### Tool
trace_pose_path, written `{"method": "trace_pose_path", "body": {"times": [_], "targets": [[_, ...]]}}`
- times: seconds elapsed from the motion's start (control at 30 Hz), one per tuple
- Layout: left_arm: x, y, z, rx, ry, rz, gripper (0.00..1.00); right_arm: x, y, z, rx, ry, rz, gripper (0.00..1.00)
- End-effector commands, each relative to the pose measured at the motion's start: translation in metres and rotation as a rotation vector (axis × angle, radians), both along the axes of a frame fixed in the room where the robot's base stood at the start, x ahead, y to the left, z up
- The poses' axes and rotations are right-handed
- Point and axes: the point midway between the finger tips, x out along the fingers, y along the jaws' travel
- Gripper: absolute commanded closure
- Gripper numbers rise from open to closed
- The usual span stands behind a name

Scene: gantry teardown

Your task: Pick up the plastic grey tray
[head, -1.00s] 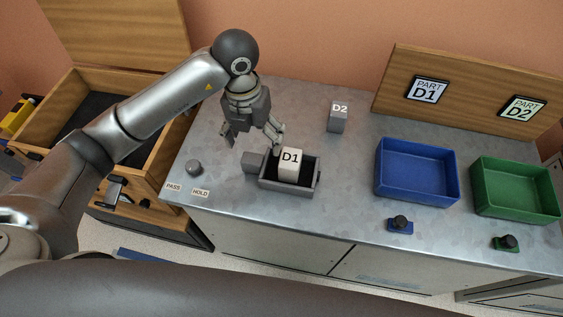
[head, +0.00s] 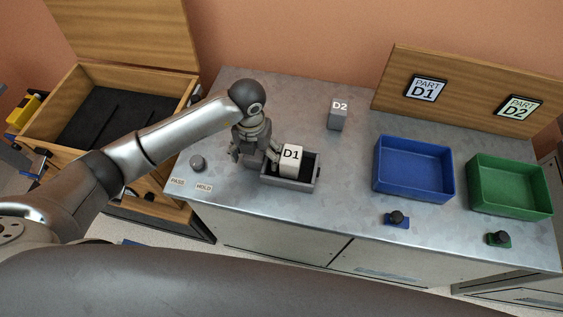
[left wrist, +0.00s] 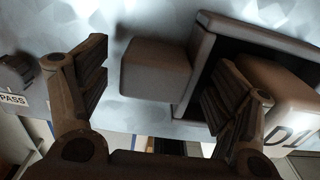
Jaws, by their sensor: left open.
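The grey tray (head: 291,184) sits on the metal bench top with the white D1 block (head: 291,158) in it. In the left wrist view, the tray's end wall (left wrist: 203,50) shows with a blocky grey handle (left wrist: 153,67) sticking out from it. My left gripper (head: 254,160) is low at the tray's left end, open. In the wrist view its fingers (left wrist: 160,75) lie on either side of the handle, one left of it and one over the tray's wall side by the D1 block. I cannot tell whether they touch. The handle is hidden in the head view. My right gripper is not in view.
The D2 block (head: 338,116) stands behind the tray. A blue bin (head: 414,190) and a green bin (head: 510,207) are to the right, with dark knobs in front. A round grey knob (head: 197,162) is left of the tray. An open wooden drawer box (head: 60,85) stands at left.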

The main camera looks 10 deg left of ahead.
Motion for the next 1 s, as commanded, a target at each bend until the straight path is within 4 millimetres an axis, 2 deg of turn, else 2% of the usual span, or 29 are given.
{"method": "trace_pose_path", "body": {"times": [0.2, 0.63, 1.0], "targets": [[0.0003, -0.0002, -0.0008, -0.001, -0.001, 0.0, 0.17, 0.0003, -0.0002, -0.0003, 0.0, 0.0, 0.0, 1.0], [0.0004, 0.0, -0.0004, -0.001, -0.001, 0.0, 0.72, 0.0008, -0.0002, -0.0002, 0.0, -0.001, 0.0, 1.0], [0.0017, -0.0006, 0.0049, -0.003, -0.006, 0.001, 0.72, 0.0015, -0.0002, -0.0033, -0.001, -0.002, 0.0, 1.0]]}}
